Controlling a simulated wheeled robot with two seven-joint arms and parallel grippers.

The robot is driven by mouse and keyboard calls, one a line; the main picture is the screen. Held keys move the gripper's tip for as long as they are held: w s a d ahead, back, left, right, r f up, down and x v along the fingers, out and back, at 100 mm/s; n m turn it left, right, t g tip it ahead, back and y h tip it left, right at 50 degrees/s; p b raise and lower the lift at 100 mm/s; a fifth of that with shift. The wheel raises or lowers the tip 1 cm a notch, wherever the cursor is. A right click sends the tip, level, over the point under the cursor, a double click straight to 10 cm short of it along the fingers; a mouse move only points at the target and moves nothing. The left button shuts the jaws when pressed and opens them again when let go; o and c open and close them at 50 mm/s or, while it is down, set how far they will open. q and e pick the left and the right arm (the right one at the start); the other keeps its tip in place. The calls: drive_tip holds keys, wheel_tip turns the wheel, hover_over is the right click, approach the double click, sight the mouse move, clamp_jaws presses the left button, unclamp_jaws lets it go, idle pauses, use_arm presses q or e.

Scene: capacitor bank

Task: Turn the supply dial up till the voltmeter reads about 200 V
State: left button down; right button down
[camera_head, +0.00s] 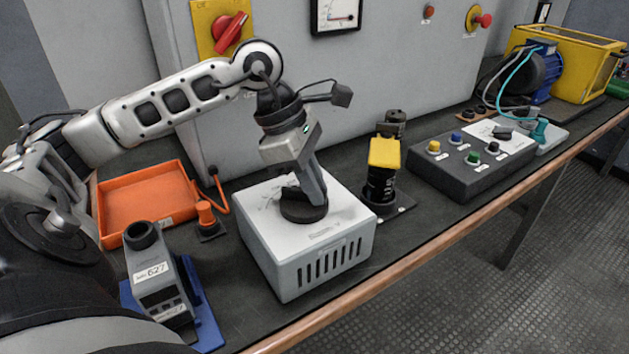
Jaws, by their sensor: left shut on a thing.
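The supply is a light grey box (320,266) with a slotted front, standing on the bench near its front edge. Its black dial (304,208) is on the top face. My left gripper (303,192) reaches down from above and is shut on the dial; its fingers hide part of the dial and its markings. A meter with a white face (341,12), likely the voltmeter, is on the grey panel at the top, cut by the picture edge. Its needle reading is too small to tell. My right gripper is not in view.
An orange tray (113,240) and a grey device on a blue base (208,322) stand left of the supply. A yellow-topped black part (384,153) and a button box (470,180) stand to the right. The grey panel (400,75) rises behind.

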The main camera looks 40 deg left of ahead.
use_arm(q)
drive_tip(key=shift+s+m+g, duration=0.15)
drive_tip(key=shift+m+g, duration=0.25)
drive_tip(key=shift+m, duration=0.8)
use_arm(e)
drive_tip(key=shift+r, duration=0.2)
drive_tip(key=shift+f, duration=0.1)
use_arm(q)
drive_tip(key=c, duration=1.5)
unclamp_jaws()
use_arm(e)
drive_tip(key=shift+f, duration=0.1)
use_arm(q)
drive_tip(key=shift+o, duration=0.2)
drive_tip(key=shift+r, duration=0.1)
drive_tip(key=p+v, duration=0.3)
drive_tip(key=v, duration=1.3)
drive_tip(key=shift+a, duration=0.2)
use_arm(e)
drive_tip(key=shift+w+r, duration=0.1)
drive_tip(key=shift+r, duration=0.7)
